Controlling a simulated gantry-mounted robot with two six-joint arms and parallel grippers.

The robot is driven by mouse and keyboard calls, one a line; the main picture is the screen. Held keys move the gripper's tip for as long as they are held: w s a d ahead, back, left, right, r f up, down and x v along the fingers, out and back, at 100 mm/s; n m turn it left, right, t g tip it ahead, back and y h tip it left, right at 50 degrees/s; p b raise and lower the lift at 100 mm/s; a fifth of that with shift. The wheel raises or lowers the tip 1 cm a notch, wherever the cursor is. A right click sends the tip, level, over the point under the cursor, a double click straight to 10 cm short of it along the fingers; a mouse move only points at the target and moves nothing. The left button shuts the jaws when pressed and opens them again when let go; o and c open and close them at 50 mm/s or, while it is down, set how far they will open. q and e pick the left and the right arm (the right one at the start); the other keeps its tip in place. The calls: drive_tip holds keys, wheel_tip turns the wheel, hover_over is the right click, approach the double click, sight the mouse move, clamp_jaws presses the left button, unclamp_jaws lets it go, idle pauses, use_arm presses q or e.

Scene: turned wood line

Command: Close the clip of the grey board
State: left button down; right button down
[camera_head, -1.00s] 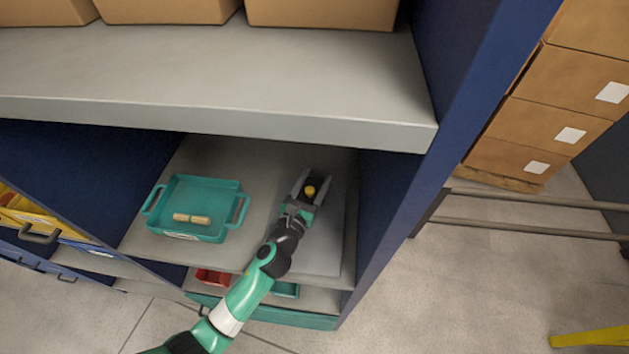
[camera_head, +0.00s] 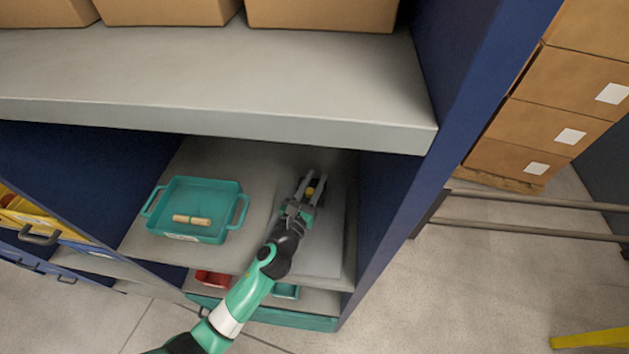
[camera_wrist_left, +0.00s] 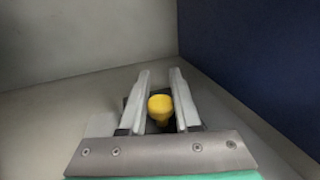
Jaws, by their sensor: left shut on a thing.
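The grey board (camera_head: 324,245) lies on the lower shelf at the right, partly covered by my left arm. Its clip shows as a dark piece with a yellow knob (camera_head: 310,190); the knob also shows in the wrist view (camera_wrist_left: 160,106), between the fingers. My left gripper (camera_head: 312,176) reaches over the board, its fingers on either side of the clip. It is shut on the clip. The fingers hide most of the clip, so its angle is hard to tell. My right gripper is out of view.
A teal tray (camera_head: 166,205) with two short wooden pieces (camera_head: 192,220) stands left of the board. A blue side panel (camera_head: 383,215) rises close on the right. A thick grey shelf (camera_head: 225,85) with cardboard boxes overhangs the space.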

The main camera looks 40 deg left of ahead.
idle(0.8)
use_arm(q)
drive_tip(key=shift+r+p, duration=0.3)
drive_tip(key=shift+p, duration=0.9)
drive_tip(key=shift+f, duration=0.25)
drive_tip(key=c, duration=0.6)
unclamp_jaws()
drive_tip(key=shift+s, duration=0.1)
